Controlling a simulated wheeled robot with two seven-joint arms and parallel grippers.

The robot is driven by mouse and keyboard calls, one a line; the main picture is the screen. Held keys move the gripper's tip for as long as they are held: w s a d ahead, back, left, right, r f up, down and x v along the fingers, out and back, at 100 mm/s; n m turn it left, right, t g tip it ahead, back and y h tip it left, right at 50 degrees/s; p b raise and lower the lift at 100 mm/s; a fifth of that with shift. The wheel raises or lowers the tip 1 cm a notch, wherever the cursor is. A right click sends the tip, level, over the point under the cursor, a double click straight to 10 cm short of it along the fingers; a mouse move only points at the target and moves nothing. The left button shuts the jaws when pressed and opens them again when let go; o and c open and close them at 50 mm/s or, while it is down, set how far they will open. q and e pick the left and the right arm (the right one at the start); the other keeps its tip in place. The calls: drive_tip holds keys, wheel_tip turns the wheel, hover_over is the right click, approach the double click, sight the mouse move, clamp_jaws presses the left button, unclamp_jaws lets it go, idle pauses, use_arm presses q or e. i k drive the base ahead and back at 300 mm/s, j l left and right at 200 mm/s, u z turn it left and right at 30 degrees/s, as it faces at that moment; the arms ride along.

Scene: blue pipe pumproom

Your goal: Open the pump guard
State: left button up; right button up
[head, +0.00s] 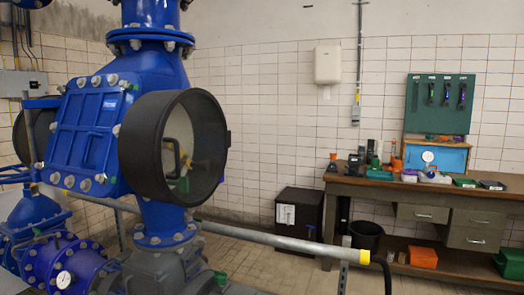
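A large blue pump body (150,75) stands at the left. A wide black round housing (135,150) sticks out from its front right, with a pale, glass-like round face. A dark handle (177,158) shows within that face. Neither of my grippers is in view.
A grey rail (290,243) with a yellow end (364,257) crosses low in front. A wooden workbench (450,195) with tools stands at the right. A black cabinet (298,215) and black bin (365,236) stand by the wall. Tiled floor is open between.

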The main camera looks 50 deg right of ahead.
sight(159, 130)
drive_tip(key=z, duration=1.1)
drive_tip(key=i+j, duration=0.2)
drive_tip(key=i, duration=0.15)
